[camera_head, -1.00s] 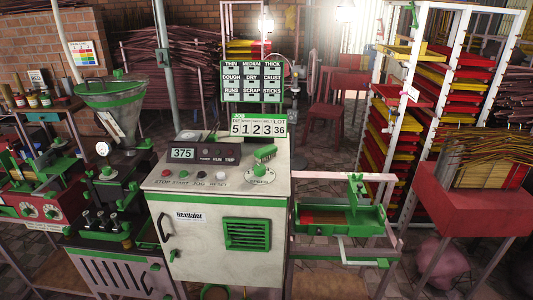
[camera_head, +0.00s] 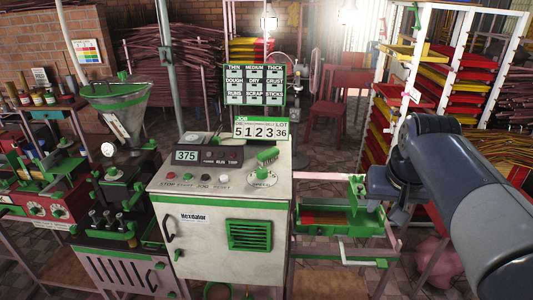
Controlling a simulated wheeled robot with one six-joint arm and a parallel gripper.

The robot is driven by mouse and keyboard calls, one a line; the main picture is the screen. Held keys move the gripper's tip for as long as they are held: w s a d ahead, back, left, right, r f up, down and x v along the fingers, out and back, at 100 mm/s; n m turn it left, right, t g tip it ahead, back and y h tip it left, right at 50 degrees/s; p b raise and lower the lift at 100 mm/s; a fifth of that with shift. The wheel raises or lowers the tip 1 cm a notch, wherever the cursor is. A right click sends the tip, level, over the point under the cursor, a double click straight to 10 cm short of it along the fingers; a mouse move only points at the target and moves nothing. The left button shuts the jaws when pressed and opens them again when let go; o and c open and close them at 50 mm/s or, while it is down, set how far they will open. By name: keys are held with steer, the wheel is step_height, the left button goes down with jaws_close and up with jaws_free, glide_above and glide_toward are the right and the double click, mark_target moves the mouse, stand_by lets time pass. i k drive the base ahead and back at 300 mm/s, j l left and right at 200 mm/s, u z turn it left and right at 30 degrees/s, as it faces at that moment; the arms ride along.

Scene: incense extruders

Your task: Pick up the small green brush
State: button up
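The small green brush (camera_head: 267,155) is on the pale top of the control cabinet (camera_head: 215,205). It lies close to the speed dial (camera_head: 262,174), at the back right of the top. It looks slightly tilted, and I cannot tell whether it touches the dial. My gripper (camera_head: 375,192) is at the right, at the end of my grey-blue arm, in front of the green tray. It is well to the right of the brush and apart from it. Its fingers are small and dark here, so their opening is unclear.
A green tray stand (camera_head: 330,222) is right of the cabinet. A green-rimmed hopper machine (camera_head: 115,100) stands left. The label board (camera_head: 254,88) and job number sign (camera_head: 261,128) rise behind the cabinet top. A white rack (camera_head: 400,60) with red and yellow trays is behind my arm.

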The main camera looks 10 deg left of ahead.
mark_target(269, 155)
steer(key=i+u, duration=0.15)
steer(key=u, duration=0.3)
steer(key=i+l+u, duration=0.1)
steer(key=u, duration=0.35)
steer(key=i+l+u, duration=0.1)
steer(key=u, duration=0.3)
steer(key=i+l+u, duration=0.1)
steer(key=l, duration=0.25)
steer(key=i+l+u, duration=0.1)
steer(key=l, duration=0.25)
steer(key=i+l+u, duration=0.1)
steer(key=i+l, duration=0.15)
steer(key=l, duration=0.15)
steer(key=i+l+u, duration=0.1)
steer(key=l, duration=0.3)
